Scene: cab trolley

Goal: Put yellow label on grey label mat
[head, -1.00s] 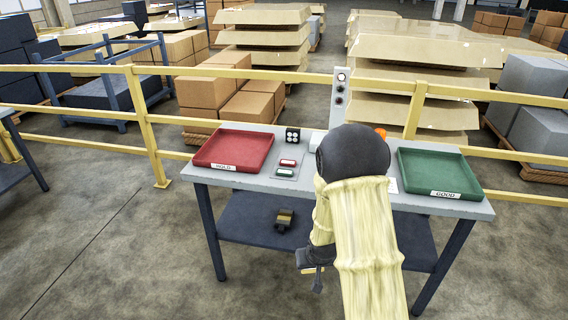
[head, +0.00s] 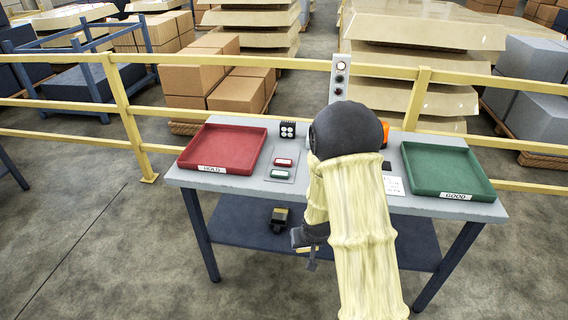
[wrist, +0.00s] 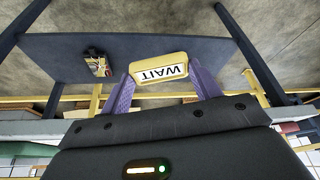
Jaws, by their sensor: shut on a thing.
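The yellow label (wrist: 160,69), with a white face reading WAIT, is held between the two purple fingers of my gripper (wrist: 161,79). In the wrist view its text appears upside down. In the head view my gripper (head: 308,252) is low in front of the table's front edge, below the tabletop, and only a small bit of yellow shows there. The grey label mat (head: 282,176) lies on the tabletop right of the red tray, with a red label (head: 284,162) and a green label (head: 280,174) on it. My gripper is apart from the mat.
The grey table (head: 230,184) carries a red HOLD tray (head: 223,148) and a green GOOD tray (head: 446,169). A dark and yellow object (head: 280,218) sits on the lower shelf. My arm hides the table's middle.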

